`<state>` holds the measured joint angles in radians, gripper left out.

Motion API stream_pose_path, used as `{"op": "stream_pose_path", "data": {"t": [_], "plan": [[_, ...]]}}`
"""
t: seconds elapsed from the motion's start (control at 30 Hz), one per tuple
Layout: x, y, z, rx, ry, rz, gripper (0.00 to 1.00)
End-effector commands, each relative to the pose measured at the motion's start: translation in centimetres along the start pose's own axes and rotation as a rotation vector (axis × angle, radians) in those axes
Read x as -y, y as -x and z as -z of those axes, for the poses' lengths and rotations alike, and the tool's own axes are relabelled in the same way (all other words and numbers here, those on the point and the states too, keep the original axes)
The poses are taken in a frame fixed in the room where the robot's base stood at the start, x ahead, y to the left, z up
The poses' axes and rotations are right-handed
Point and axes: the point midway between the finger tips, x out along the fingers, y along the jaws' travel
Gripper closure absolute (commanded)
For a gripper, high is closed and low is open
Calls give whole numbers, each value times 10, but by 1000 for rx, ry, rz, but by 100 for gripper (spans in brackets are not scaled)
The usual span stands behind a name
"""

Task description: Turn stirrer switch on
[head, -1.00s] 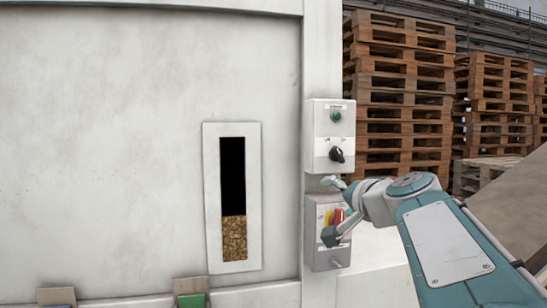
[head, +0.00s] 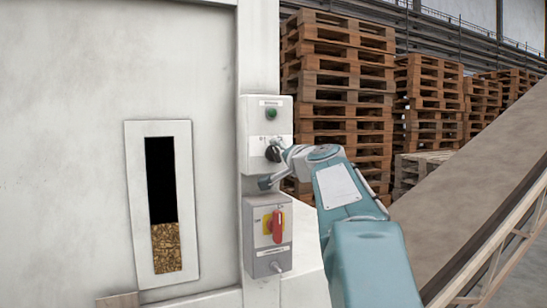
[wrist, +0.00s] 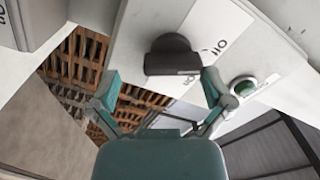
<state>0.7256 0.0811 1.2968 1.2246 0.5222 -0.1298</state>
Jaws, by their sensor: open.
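A black rotary switch (head: 273,154) sits on the front of the upper light grey control box (head: 254,132), below a green button (head: 271,113). In the wrist view the black switch (wrist: 172,55) shows large, with white label strips bearing dark lettering beside it. My gripper (head: 268,166) is open and empty at the lower part of this box. In the wrist view its two fingers (wrist: 161,83) are spread, with the switch ahead between them; the right finger appears close to its edge. I cannot tell if it touches. The exact setting of the switch is unclear.
Below is a second box (head: 256,262) with a red handle on a yellow plate (head: 277,226). The machine wall with a pellet window (head: 167,248) is left. Pallet stacks (head: 340,90) and a sloping conveyor (head: 470,210) stand on the right.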

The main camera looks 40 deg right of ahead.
Motion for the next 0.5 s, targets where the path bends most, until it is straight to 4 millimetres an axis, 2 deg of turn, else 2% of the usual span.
{"op": "stream_pose_path", "data": {"t": [0.1, 0.4, 0.47, 0.5], "plan": [[3, -8, -4, 2, 1, 2, 0], [0, -10, -1, 1, -1, 1, 0], [-1, -11, 0, 1, -2, 1, 27], [-1, -11, 1, 1, -2, 0, 45]]}}
